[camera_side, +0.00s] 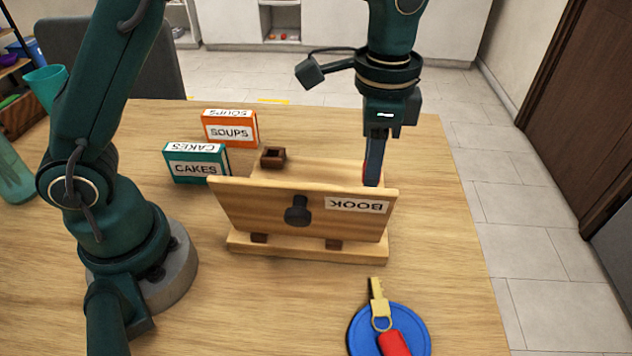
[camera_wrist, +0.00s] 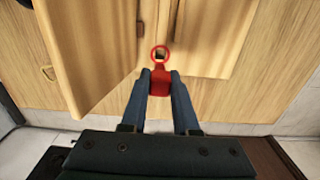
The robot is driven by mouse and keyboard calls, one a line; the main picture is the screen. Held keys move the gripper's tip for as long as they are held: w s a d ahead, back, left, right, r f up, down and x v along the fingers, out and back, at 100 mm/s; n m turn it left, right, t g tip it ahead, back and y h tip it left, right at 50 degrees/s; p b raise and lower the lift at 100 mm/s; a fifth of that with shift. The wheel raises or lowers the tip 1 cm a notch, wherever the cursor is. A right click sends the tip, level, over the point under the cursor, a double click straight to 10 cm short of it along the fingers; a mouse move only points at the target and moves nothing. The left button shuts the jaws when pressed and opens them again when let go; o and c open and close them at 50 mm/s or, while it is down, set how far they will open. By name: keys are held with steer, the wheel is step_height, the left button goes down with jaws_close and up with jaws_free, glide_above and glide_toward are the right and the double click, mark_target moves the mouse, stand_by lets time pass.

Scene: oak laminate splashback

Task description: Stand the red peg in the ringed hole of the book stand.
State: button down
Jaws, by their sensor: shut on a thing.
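The wooden book stand (camera_side: 290,252) stands on the table, its leaning panel (camera_side: 262,205) marked BOOK upside down. My gripper (camera_side: 373,172) points down behind the panel's right end, shut on the red peg. Only a thin red strip of the peg (camera_side: 366,172) shows there. In the wrist view the red peg (camera_wrist: 160,84) sits between my fingertips (camera_wrist: 161,76). The red ring (camera_wrist: 153,56) lies around a small dark hole (camera_wrist: 160,56), just beyond the peg in the picture. The panel hides the peg's lower end in the side view, so I cannot tell its height over the hole.
A brown socket block (camera_side: 272,157) is at the stand's back left. A green CAKES box (camera_side: 197,169) and an orange SOUPS box (camera_side: 230,130) stand behind to the left. The table's right edge is close.

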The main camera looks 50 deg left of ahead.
steer(key=shift+f, duration=2.5)
steer(key=shift+f, duration=1.3)
stand_by(0.5)
steer(key=c, duration=0.6)
jaws_free()
steer(key=shift+r, duration=3.5)
